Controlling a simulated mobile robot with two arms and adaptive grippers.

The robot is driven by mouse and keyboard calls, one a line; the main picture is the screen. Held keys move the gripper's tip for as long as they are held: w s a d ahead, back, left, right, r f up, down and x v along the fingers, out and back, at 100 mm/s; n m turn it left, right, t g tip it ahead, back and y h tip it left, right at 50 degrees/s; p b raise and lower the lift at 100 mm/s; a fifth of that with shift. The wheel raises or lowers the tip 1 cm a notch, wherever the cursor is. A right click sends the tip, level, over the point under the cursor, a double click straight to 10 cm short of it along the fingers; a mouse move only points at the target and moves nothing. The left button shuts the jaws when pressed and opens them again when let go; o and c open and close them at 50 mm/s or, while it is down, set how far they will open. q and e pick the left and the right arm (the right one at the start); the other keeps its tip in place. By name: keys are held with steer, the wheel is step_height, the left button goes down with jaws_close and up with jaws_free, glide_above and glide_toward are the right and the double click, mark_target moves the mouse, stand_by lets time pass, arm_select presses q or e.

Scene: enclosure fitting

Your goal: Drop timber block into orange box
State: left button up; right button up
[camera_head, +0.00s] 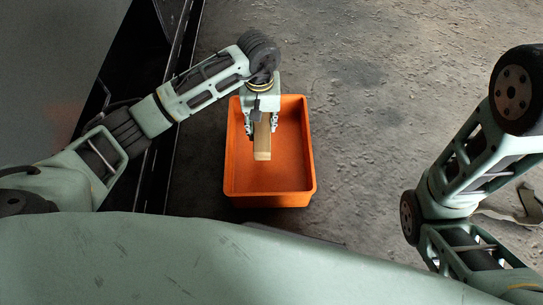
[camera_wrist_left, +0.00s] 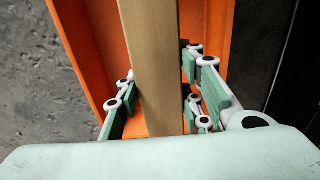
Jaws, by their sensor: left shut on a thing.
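The timber block (camera_head: 262,142) is a light brown wooden bar held over the orange box. My left gripper (camera_head: 262,128) is shut on it, with a finger on each side. In the left wrist view the timber block (camera_wrist_left: 153,60) runs from the top edge down between the finger pads of my left gripper (camera_wrist_left: 160,95). The orange box (camera_head: 308,150) is an open rectangular bin on the floor, empty where I can see inside. Its wall also shows in the left wrist view (camera_wrist_left: 82,45), behind the block. The right gripper is not in view; only my right arm shows at the right.
The rough grey concrete floor (camera_head: 400,85) is clear to the right of and behind the box. A dark edged structure (camera_head: 160,150) stands close along the left of the box. A pale object (camera_head: 527,204) lies at the right edge, partly hidden by my right arm.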

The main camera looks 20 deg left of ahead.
arm_select(q)
steer(key=shift+f, duration=0.55)
steer(key=o, duration=1.4)
step_height(320, 180, up, 12)
steer(key=shift+s, duration=0.1)
